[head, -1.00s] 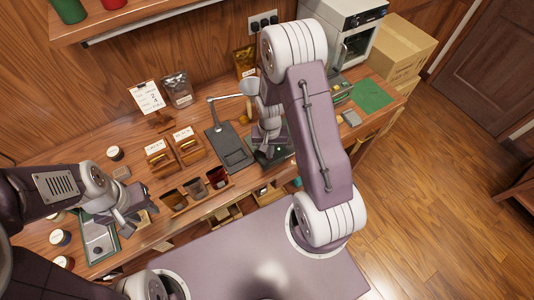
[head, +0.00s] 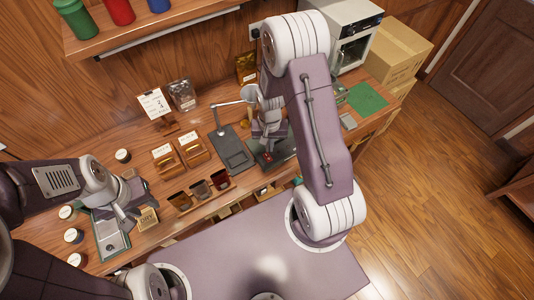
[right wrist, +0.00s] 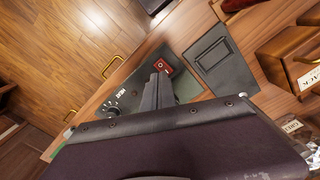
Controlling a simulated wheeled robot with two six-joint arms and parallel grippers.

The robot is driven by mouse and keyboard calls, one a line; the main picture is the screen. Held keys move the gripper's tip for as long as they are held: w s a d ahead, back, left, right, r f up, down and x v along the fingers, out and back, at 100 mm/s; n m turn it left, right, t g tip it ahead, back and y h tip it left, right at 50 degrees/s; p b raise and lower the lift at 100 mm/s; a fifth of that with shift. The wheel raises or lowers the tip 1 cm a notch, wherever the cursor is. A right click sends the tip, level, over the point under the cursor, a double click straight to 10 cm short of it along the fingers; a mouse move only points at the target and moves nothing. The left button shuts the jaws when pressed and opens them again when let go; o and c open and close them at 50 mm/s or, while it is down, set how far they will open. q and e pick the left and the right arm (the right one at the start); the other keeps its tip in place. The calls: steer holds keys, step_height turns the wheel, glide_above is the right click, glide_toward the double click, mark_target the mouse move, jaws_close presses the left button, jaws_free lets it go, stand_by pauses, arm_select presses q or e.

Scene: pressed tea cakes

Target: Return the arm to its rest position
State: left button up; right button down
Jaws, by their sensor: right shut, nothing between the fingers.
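My right arm reaches across the counter from the right in the head view. In the right wrist view, the shut, empty fingers (right wrist: 158,82) point at the device's dark panel (right wrist: 135,85). The panel has a red switch (right wrist: 163,67) and a round dial (right wrist: 112,110). I cannot tell whether the fingertips touch it. My left gripper (head: 127,220) is above a metal tray (head: 112,242) at the left; its jaw opening is unclear.
A dark scale-like stand (head: 232,150) is left of my right gripper. Labelled wooden holders (head: 180,155) and several cups (head: 200,190) stand along the counter. A green mat (head: 367,97) and a small oven (head: 355,38) are at the right. Open floor (head: 430,190) lies further right.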

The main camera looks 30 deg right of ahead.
steer(key=shift+f, duration=0.1)
stand_by(0.3)
steer(key=w+b, duration=0.1)
steer(key=b, duration=0.1)
steer(key=w+a+t+b, duration=0.1)
steer(key=b, duration=0.1)
steer(key=shift+w+f, duration=0.2)
steer(key=shift+w, duration=0.1)
steer(key=s+a+r+n+b, duration=0.1)
steer(key=s+a+n+b, duration=0.1)
steer(key=s, duration=0.3)
steer(key=s+a+r+n+b, duration=0.1)
steer(key=s+a+n+b, duration=0.1)
steer(key=s+b, duration=0.2)
steer(key=shift+s+r+n+b, duration=0.2)
steer(key=shift+s+n+b, duration=0.2)
steer(key=shift+s, duration=0.6)
steer(key=shift+s, duration=0.1)
